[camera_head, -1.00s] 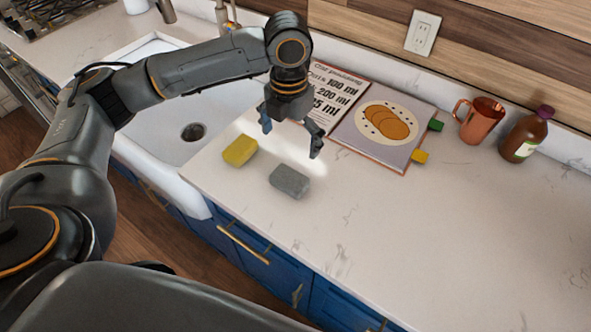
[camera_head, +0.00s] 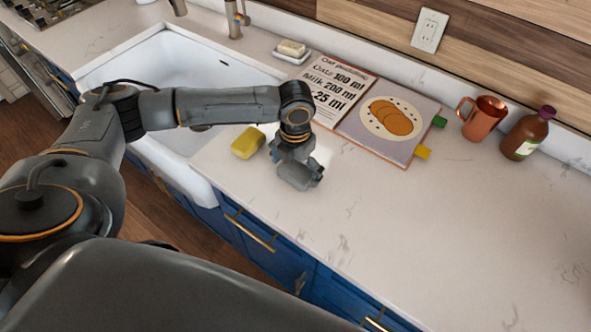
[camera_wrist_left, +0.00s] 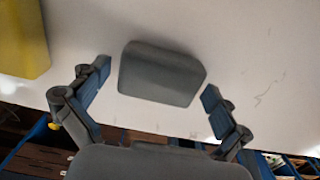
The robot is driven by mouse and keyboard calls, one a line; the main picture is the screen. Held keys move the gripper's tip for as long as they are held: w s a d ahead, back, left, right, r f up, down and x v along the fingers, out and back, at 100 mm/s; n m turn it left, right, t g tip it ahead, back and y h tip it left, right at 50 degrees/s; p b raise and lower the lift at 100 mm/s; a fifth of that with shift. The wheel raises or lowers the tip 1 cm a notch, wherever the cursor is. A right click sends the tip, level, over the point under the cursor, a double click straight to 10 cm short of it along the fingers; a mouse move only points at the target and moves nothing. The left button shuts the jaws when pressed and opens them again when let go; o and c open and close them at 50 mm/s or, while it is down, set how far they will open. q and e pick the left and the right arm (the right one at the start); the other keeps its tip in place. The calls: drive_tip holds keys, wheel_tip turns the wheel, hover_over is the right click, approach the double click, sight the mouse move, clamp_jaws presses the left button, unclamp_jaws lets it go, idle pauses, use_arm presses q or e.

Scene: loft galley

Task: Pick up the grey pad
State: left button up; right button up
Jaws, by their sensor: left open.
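The grey pad (camera_head: 299,177) lies on the pale counter, partly hidden by my left gripper (camera_head: 296,170) in the head view. In the left wrist view the pad (camera_wrist_left: 162,74) shows almost whole, as a rounded grey block. My left gripper (camera_wrist_left: 157,80) is open, with one finger to each side of the pad. Gaps show between the pad and both fingertips; I cannot tell the height between them. My right gripper is in neither view.
A yellow sponge (camera_head: 248,142) lies close left of the pad, near the white sink (camera_head: 150,60). An open recipe book (camera_head: 350,128) lies behind. A copper mug (camera_head: 482,118) and a brown bottle (camera_head: 526,134) stand at the back right. The right counter is clear.

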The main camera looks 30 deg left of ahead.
sight(293, 170)
use_arm(q)
drive_tip(key=shift+c, duration=0.4)
drive_tip(key=c, duration=0.8)
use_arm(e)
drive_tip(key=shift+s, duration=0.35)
use_arm(q)
drive_tip(key=shift+c, duration=0.2)
drive_tip(key=shift+r, duration=0.1)
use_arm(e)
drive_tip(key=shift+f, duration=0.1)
use_arm(q)
drive_tip(key=shift+r+b, duration=0.45)
drive_tip(key=r, duration=0.1)
drive_tip(key=r+b, duration=0.1)
drive_tip(key=shift+s+a+r, duration=0.15)
drive_tip(key=shift+s+r, duration=0.1)
drive_tip(key=shift+r, duration=0.05)
drive_tip(key=s+a+r+b, duration=0.2)
drive_tip(key=s+a+r, duration=0.3)
drive_tip(key=s+r, duration=0.4)
drive_tip(key=s, duration=0.3)
drive_tip(key=shift+s+r+b, duration=0.2)
drive_tip(key=shift+s+b, duration=0.05)
drive_tip(key=shift+b, duration=0.05)
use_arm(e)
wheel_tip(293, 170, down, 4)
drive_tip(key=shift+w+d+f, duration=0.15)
